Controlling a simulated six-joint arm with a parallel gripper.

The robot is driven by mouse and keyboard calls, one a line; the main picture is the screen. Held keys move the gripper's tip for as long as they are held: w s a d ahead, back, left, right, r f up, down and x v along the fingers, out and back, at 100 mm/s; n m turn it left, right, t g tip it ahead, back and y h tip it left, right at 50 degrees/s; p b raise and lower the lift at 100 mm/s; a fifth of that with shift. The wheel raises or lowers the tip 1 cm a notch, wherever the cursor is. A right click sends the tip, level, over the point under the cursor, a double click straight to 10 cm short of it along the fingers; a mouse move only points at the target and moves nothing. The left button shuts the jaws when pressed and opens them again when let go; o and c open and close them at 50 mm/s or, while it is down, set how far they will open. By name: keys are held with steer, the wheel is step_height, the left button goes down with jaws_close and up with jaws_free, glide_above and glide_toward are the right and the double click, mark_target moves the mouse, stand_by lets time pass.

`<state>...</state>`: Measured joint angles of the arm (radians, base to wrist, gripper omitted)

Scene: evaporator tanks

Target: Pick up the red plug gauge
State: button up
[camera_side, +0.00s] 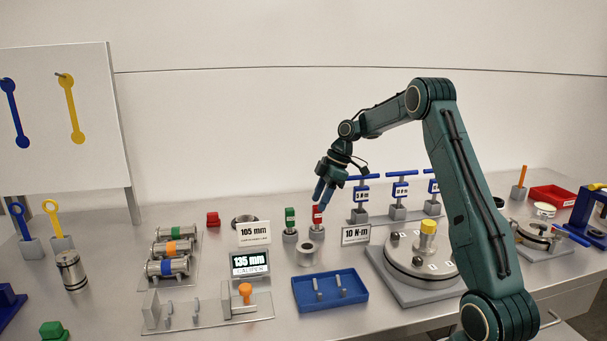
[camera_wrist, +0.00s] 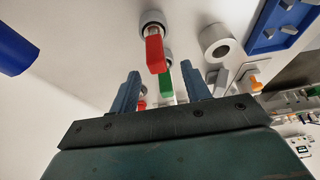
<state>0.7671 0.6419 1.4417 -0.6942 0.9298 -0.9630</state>
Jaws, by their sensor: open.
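The red plug gauge (camera_side: 317,213) stands upright in a small grey round holder (camera_side: 316,232), with a pale label on its red handle. In the wrist view the red plug gauge (camera_wrist: 155,54) lies ahead of the fingertips, roughly between their lines. My gripper (camera_side: 321,195) points down at the top of the red handle. It also shows in the wrist view (camera_wrist: 161,77) with its two fingers apart and nothing held. Whether the fingertips touch the handle cannot be told.
A green plug gauge (camera_side: 290,217) stands close left of the red one. A grey ring (camera_side: 306,254) is in front, with a blue tray (camera_side: 330,290) nearer. Blue-handled torque tools (camera_side: 361,194) and a 10 N·m sign (camera_side: 356,235) stand close on the right.

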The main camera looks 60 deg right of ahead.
mark_target(315, 223)
steer(key=shift+d+x, duration=0.2)
steer(key=shift+x, duration=2.45)
jaws_close()
